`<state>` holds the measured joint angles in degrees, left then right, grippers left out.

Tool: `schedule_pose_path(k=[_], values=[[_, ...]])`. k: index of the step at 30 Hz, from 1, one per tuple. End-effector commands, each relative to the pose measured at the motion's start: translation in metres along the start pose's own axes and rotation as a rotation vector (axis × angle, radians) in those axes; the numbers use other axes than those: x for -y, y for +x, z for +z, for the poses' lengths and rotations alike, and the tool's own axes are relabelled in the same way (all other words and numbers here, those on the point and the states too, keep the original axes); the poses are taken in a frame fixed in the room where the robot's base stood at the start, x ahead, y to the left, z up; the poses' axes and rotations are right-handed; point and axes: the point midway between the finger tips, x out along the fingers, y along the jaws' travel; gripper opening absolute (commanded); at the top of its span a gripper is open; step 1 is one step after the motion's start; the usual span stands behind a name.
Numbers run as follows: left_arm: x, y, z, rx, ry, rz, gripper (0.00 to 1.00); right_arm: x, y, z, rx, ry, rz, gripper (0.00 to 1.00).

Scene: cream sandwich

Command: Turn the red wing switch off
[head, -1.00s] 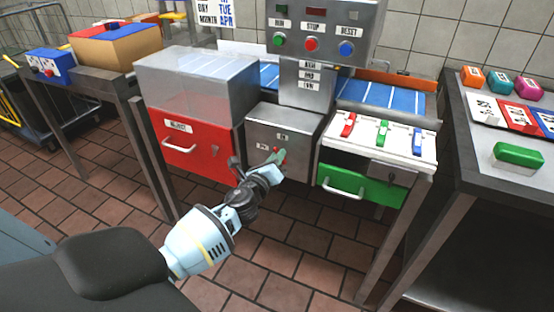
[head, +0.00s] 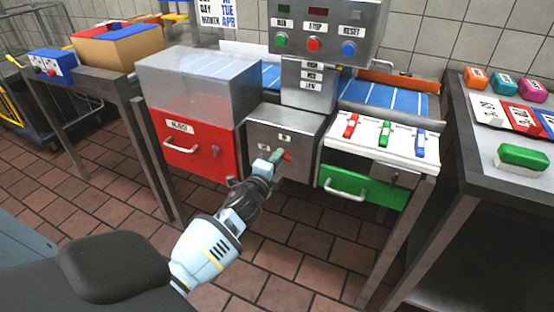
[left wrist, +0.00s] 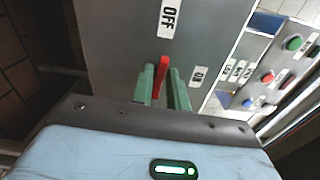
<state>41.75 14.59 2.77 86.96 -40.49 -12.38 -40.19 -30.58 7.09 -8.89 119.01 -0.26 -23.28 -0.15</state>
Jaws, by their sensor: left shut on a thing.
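The red wing switch (head: 287,156) is on the front of a grey metal box (head: 300,125) below the control panel. In the left wrist view the red wing (left wrist: 163,63) stands between my two green fingers, with an OFF label (left wrist: 169,18) above it and an ON label (left wrist: 197,76) to its right. My left gripper (head: 277,156) is shut on the wing. The wing's base is partly hidden by the fingers. My right gripper is not in view.
A red drawer (head: 195,146) is left of the box. A green drawer (head: 360,184) is to the right, below a white panel with red, green and blue switches (head: 385,134). The control panel (head: 325,30) with several buttons is above. Tiled floor is open in front.

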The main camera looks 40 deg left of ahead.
Motion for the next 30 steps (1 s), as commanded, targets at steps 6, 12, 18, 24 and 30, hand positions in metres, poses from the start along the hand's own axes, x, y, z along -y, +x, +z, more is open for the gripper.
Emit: schedule_pose_path(k=[6,12,18,24,30], values=[[-0.001,-0.0002,-0.0003,0.0,-0.067,0.001,0.0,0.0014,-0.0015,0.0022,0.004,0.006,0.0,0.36],[-0.0012,-0.0002,-0.0004,-0.001,-0.087,0.001,0.0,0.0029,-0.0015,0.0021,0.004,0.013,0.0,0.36],[-0.0012,-0.0002,-0.0004,-0.001,-0.088,0.001,0.0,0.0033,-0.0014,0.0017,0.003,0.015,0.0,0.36],[-0.0012,-0.0002,-0.0005,-0.001,-0.087,0.001,0.24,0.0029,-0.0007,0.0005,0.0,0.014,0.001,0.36],[-0.001,-0.0001,-0.0003,0.0,-0.086,0.001,0.31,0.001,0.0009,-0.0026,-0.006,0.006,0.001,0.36]])
